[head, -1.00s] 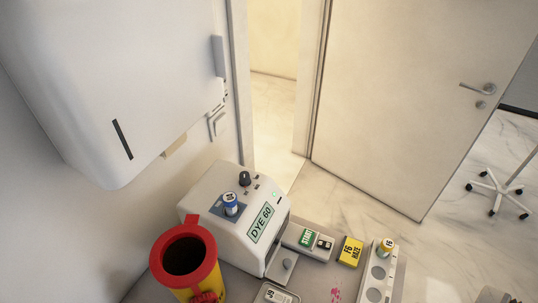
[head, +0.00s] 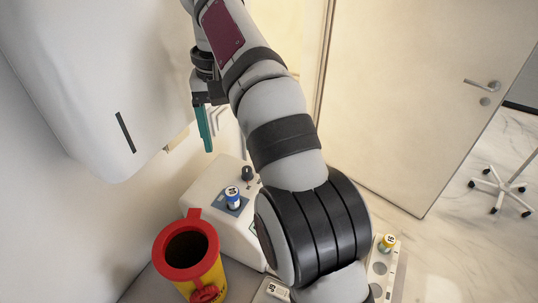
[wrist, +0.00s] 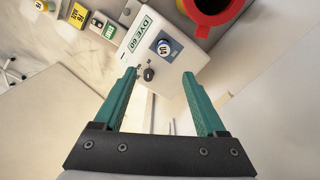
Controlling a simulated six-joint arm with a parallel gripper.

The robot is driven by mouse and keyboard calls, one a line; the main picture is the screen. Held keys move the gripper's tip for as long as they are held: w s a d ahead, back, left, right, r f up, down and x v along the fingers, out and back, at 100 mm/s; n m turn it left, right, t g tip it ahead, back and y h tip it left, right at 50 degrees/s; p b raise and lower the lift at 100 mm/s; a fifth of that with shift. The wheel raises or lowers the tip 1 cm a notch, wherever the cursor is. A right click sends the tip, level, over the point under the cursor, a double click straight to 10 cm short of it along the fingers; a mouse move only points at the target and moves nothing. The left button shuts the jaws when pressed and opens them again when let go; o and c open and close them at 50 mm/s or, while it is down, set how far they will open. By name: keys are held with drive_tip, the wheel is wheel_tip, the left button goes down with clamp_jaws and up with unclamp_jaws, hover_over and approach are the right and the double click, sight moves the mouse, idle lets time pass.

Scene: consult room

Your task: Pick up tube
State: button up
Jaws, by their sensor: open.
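A tube with a blue cap (head: 233,198) stands upright in a blue-marked spot on top of the white dye machine (head: 204,191). A second tube with a yellow cap (head: 387,243) stands in the white rack (head: 377,268) at the right. My gripper (wrist: 159,73) has two teal fingers spread apart with nothing between their tips. In the head view it hangs above and behind the machine, left of my arm. Only part of its fingers shows there.
A yellow sharps bin with a red rim (head: 160,247) stands beside the machine. A black knob (wrist: 149,74) rises near the blue-capped tube. A white wall dispenser (head: 90,90) hangs at the upper left.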

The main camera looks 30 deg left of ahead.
sight(232, 191)
drive_tip(key=f, duration=1.5)
drive_tip(key=shift+s+a+f, duration=0.15)
drive_tip(key=shift+a+f, duration=0.25)
clamp_jaws()
